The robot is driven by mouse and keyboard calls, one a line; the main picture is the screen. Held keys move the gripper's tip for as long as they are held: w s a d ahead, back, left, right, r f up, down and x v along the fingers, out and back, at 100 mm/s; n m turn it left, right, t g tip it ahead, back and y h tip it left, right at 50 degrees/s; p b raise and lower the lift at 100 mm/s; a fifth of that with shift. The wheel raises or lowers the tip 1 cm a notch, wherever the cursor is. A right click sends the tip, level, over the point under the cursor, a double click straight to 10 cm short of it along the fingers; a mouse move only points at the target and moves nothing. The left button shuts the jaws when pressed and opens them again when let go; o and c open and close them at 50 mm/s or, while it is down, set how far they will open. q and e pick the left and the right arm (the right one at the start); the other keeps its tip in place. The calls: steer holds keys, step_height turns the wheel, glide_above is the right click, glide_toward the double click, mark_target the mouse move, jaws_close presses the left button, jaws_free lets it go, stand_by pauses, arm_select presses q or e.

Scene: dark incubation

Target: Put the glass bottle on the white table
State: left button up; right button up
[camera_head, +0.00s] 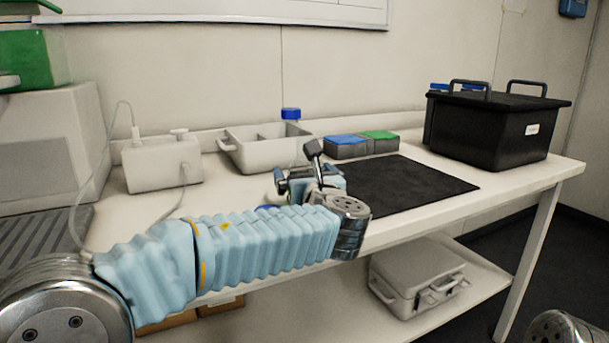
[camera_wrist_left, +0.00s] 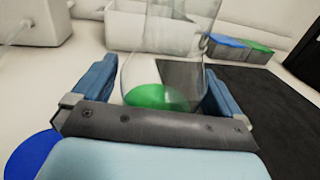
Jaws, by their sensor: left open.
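A clear glass bottle (camera_wrist_left: 165,62) with green contents in its lower part stands between the fingers of my left gripper (camera_wrist_left: 157,84) in the left wrist view. The two blue fingers are apart, one on each side of the glass; I cannot tell whether either touches it. In the head view my left gripper (camera_head: 308,182) is over the front middle of the white table (camera_head: 520,178), and it and the arm mostly hide the bottle. The white table top also shows in the left wrist view (camera_wrist_left: 28,98). My right gripper is not in view.
A black mat (camera_head: 415,187) lies right of the gripper. A black crate (camera_head: 487,130) stands right, a white device (camera_head: 160,165) left. A blue disc (camera_wrist_left: 35,155) is close by.

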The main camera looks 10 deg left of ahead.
arm_select(q)
steer(key=shift+r, duration=0.2)
steer(key=v, duration=1.2)
